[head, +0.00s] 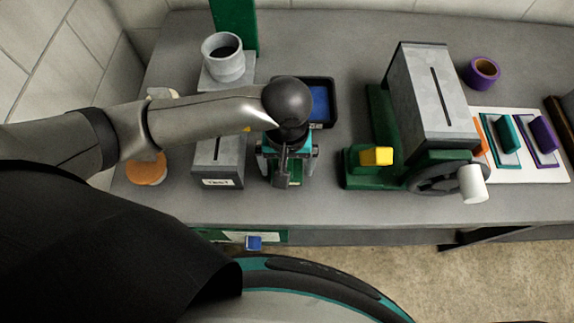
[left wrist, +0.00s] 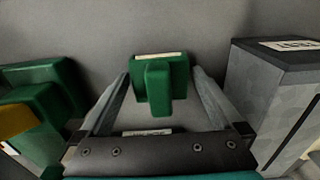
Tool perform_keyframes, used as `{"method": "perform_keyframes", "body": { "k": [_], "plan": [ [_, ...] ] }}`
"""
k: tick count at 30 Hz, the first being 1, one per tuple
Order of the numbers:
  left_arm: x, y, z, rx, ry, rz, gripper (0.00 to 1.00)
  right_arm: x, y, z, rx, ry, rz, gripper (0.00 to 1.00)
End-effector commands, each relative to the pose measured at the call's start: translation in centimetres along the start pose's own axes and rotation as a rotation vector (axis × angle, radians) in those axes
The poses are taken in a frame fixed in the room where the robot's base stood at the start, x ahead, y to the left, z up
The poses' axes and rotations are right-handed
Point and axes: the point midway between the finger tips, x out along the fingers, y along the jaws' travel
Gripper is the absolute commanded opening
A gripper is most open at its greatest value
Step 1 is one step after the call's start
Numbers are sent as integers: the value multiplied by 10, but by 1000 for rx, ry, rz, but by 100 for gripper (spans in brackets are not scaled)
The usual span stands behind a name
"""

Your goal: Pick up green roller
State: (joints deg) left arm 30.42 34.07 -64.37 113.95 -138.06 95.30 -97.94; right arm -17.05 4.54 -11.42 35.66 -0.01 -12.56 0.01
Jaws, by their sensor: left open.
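The green roller (left wrist: 158,85) appears in the left wrist view as a green block with an upright grip and a pale strip along its far edge. It stands on the grey bench between the two fingers of my left gripper (left wrist: 161,76). The fingers are apart, one on each side of it, with a gap visible on both sides. In the head view my left gripper (head: 288,176) points down over the bench, and only a bit of the green roller (head: 296,172) shows under it. My right gripper is in neither view.
A grey box with a label (head: 219,160) stands close left of the gripper. A black tray with a blue inside (head: 329,100) lies behind. A green-based machine (head: 375,182) with a yellow block and crank is to the right. A white board (head: 537,168) holds orange, teal and purple pieces.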

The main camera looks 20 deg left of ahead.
Motion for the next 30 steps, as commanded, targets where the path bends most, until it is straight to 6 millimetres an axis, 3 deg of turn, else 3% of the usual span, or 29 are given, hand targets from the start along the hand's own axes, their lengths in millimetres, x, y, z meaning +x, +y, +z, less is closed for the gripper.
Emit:
{"method": "perform_keyframes", "body": {
  "k": [7,27,30],
  "plan": [
    [1,0,0,0,1,1,98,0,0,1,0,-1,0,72],
    [0,0,0,0,1,1,22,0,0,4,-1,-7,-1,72],
    [0,0,0,0,1,1,21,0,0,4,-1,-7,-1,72]
  ]
}}
